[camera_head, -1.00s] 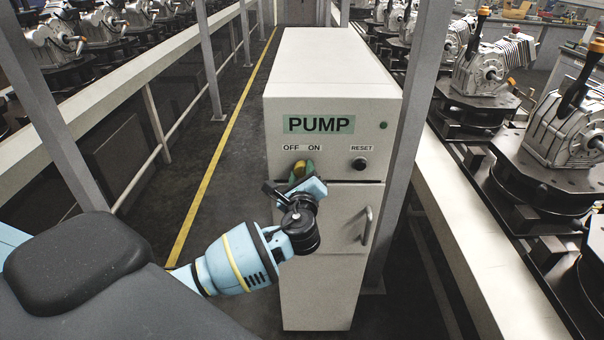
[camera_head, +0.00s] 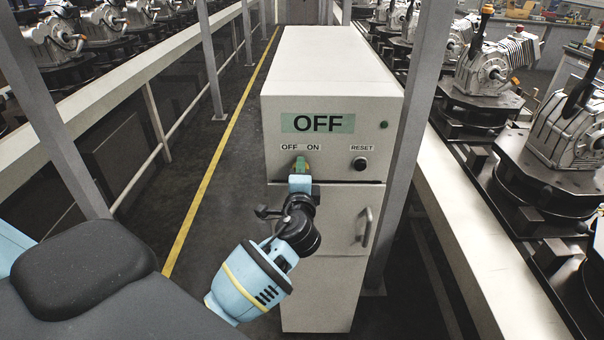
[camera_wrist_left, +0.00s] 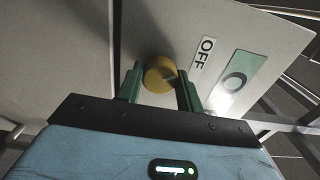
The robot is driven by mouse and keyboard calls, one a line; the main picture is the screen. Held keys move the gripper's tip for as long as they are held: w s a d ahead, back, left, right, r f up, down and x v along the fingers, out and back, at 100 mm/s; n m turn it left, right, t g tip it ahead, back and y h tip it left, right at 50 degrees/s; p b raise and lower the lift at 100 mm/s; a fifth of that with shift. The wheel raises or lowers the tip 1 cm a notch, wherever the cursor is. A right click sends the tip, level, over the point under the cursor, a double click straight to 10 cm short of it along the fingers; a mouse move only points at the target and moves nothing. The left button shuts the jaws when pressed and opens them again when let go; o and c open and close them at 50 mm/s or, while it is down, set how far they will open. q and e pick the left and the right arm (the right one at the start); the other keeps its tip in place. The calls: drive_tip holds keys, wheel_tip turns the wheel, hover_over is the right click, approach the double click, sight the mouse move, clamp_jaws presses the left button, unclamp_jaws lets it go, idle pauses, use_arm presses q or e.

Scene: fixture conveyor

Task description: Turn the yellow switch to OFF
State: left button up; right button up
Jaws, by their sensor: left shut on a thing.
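The yellow switch (camera_wrist_left: 158,76) is a round knob on the front of the pale cabinet (camera_head: 315,240). In the head view it is mostly hidden by my left gripper (camera_head: 302,165), below the OFF and ON labels (camera_head: 300,147). In the left wrist view the green fingers of my left gripper (camera_wrist_left: 160,84) are on either side of the knob, shut on it. The cabinet's display (camera_head: 318,123) reads OFF. My right gripper is not in view.
Conveyors carry machine parts (camera_head: 495,75) on both sides.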

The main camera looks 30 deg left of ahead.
use_arm(q)
drive_tip(key=shift+n, duration=0.6)
drive_tip(key=o, duration=1)
drive_tip(key=shift+b+v, duration=0.4)
drive_tip(key=shift+v, duration=3.55)
drive_tip(key=shift+f, duration=0.1)
